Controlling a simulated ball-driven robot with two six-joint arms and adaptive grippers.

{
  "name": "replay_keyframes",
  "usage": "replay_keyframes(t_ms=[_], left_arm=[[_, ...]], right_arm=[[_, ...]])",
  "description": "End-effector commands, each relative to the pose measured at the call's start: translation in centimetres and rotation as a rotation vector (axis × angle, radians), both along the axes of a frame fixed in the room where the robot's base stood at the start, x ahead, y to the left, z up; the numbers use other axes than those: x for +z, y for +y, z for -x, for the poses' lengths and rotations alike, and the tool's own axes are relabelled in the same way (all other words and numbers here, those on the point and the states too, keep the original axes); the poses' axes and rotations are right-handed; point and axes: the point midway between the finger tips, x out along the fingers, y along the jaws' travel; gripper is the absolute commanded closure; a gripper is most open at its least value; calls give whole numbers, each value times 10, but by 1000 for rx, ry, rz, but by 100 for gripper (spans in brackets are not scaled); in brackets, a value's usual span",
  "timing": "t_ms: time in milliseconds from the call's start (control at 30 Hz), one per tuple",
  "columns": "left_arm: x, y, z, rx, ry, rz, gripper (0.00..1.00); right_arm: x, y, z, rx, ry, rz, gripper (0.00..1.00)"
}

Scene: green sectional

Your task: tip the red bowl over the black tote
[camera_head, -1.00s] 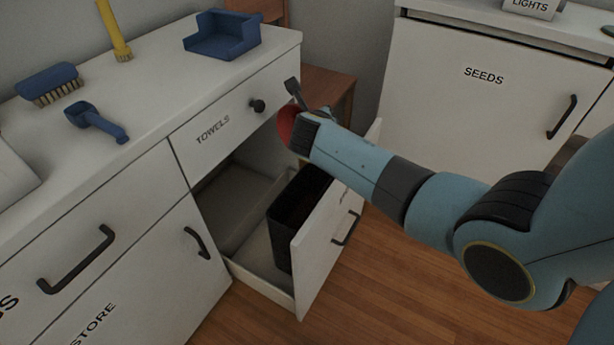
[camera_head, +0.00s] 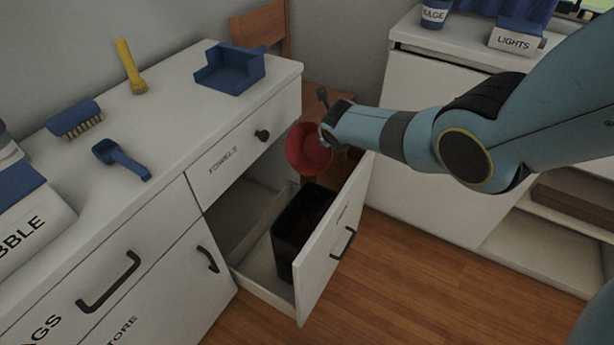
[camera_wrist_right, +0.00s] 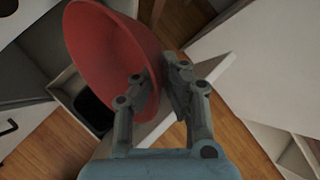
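The red bowl (camera_head: 308,150) is above the open drawer, tilted on its side with its inside facing the head camera. My right gripper (camera_head: 326,128) is shut on the bowl's rim. In the right wrist view the bowl (camera_wrist_right: 108,45) fills the upper left, its rim between the fingers of the gripper (camera_wrist_right: 158,82). The black tote (camera_head: 284,245) stands upright in the open drawer below the bowl; its inside looks dark, with a faint brownish patch. In the wrist view the tote (camera_wrist_right: 92,112) is partly hidden behind the bowl. My left gripper is not in view.
The drawer front (camera_head: 330,245) is pulled out beside the tote. On the white counter are a blue dustpan (camera_head: 230,72), a yellow brush (camera_head: 130,65), a blue scrub brush (camera_head: 76,120) and a blue scoop (camera_head: 120,160). A wooden chair (camera_head: 262,35) stands behind the counter.

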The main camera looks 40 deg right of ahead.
Motion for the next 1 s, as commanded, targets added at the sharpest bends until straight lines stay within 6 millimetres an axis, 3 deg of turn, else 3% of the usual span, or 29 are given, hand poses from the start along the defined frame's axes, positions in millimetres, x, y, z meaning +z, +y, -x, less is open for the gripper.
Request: replay_keyframes(t_ms=[267,600,1000], left_arm=[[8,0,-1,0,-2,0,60],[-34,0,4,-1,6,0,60],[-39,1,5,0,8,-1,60]], right_arm=[[1,-9,-4,-2,27,-91,100],[-7,-21,-6,-12,52,-168,100],[-1,-18,-7,1,63,-199,100]])
